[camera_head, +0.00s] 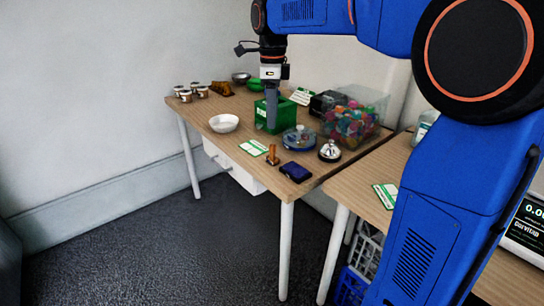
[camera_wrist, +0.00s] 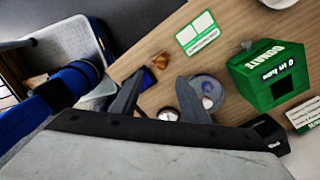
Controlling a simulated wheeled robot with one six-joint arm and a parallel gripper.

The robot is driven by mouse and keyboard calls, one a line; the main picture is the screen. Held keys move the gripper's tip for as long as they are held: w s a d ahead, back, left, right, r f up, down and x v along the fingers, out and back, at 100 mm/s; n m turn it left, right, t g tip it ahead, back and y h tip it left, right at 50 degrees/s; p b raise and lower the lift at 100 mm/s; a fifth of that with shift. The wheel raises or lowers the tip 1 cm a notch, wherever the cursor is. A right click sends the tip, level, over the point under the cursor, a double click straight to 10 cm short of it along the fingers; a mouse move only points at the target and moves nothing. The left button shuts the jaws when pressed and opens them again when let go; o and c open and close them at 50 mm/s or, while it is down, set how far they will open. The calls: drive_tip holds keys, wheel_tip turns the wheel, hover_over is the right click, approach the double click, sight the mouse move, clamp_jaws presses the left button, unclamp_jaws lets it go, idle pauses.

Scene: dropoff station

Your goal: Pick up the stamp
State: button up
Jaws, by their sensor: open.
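The stamp (camera_head: 272,154), with its brown wooden handle, stands near the front edge of the wooden table, beside a dark blue ink pad (camera_head: 295,171). In the wrist view the stamp (camera_wrist: 160,61) shows beyond the fingertips, toward the top. My gripper (camera_head: 271,122) points down in front of the green box, above and behind the stamp. In the wrist view my gripper (camera_wrist: 158,88) has its two dark fingers spread apart with nothing held between them. The stamp is apart from the fingers.
A green donation box (camera_wrist: 268,75), a round blue-grey dish (camera_head: 299,139) and a silver bell (camera_head: 329,151) stand close by. A green-and-white card (camera_head: 253,147) lies left of the stamp. A white bowl (camera_head: 223,123) and a clear bin (camera_head: 356,118) are farther off.

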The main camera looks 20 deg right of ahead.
sight(272, 145)
wheel_tip(272, 145, down, 12)
drive_tip(key=shift+w+d, duration=0.1)
drive_tip(key=shift+w, duration=0.05)
idle(0.5)
clamp_jaws()
